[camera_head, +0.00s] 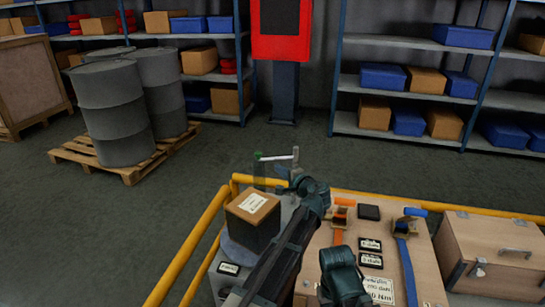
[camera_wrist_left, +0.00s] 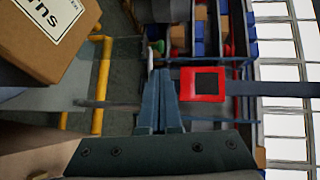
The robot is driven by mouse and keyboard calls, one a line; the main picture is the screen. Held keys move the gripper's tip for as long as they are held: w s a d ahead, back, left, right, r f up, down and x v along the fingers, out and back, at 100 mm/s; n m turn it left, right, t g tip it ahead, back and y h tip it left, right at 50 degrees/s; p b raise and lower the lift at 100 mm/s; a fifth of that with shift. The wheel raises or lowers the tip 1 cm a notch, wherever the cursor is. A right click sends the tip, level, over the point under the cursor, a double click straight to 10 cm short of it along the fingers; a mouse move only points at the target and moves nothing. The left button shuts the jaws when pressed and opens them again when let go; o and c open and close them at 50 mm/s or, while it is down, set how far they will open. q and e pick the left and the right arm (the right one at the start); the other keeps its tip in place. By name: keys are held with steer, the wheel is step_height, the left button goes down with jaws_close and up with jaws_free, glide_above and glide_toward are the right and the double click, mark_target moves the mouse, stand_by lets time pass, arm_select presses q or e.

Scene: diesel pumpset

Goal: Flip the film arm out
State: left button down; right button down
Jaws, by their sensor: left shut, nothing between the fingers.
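A cardboard box (camera_head: 252,215) with a white label sits on a grey round turntable (camera_head: 234,252) at the front middle. Behind it a thin light bar (camera_head: 278,157) reaches sideways from a small green part (camera_head: 258,157); it looks like the film arm. My left gripper (camera_head: 283,176) is just below and in front of this bar, partly hidden by my own wrist. In the left wrist view its fingers (camera_wrist_left: 161,98) are together with nothing visible between them. The box (camera_wrist_left: 45,35) shows there at the upper left. I cannot tell whether the fingers touch the bar.
Yellow rails (camera_head: 190,250) edge the work area. A wooden panel (camera_head: 325,262) with orange and blue straps and labels lies right of the box, with a wooden case (camera_head: 490,255) farther right. Drums on a pallet (camera_head: 75,155), shelves and a red-framed panel stand beyond open floor.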

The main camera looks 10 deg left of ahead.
mark_target(260, 154)
arm_select(q)
steer(key=shift+w+r, duration=0.1)
steer(key=shift+w, duration=0.05)
steer(key=b+x, duration=0.2)
steer(key=x, duration=1.2)
steer(key=shift+a, duration=0.1)
steer(key=shift+w+a+m+t+h, duration=0.2)
steer(key=shift+w+m+t+h, duration=0.1)
steer(key=w, duration=0.1)
steer(key=w+a+m+t+h, duration=0.1)
steer(key=w+m+h, duration=0.1)
steer(key=shift+w+a+r+t, duration=0.1)
steer(key=shift+w+a+t, duration=0.15)
steer(key=shift+a+t, duration=0.05)
steer(key=shift+r, duration=0.1)
